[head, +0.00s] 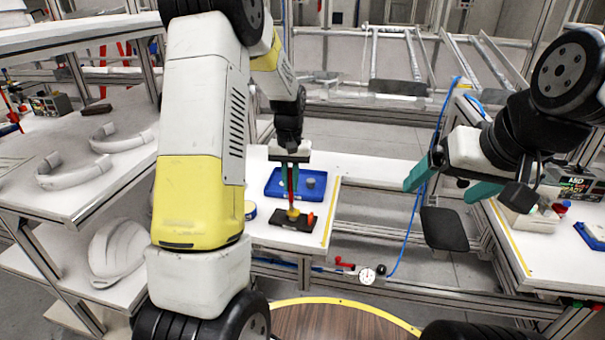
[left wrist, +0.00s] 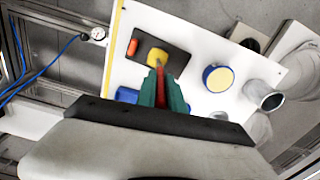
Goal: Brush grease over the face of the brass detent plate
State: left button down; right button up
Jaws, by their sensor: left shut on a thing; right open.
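My left gripper (head: 291,170) is shut on a red-handled brush (head: 291,186), which points down. The brush also shows between the green fingers (left wrist: 162,88) in the left wrist view. Its tip is at or just above the yellow brass detent plate (head: 293,213), which lies on a dark base (head: 280,221); I cannot tell whether it touches. The plate (left wrist: 153,54) is partly hidden by the fingers and brush in the left wrist view. My right gripper (head: 450,187) is open and empty, well away to the right.
An orange piece (head: 311,219) is on the dark base beside the plate. A blue tray (head: 275,190) holding a grey cylinder (head: 310,183) stands behind. A blue-and-yellow tin (left wrist: 217,78) and a metal cup (left wrist: 264,96) are nearby. A gauge (head: 367,276) sits below the table edge.

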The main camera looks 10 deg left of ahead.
pick_arm(q)
jog(key=shift+s+a+r, duration=0.1)
jog(key=shift+s+a, duration=0.05)
jog(key=shift+s, duration=0.05)
jog(key=shift+s, duration=0.35)
jog(key=shift+s, duration=0.15)
jog(key=shift+s, duration=0.25)
jog(key=shift+s+d, duration=0.2)
jog(key=shift+d, duration=0.1)
jog(key=shift+d, duration=0.45)
jog(key=shift+d, duration=0.3)
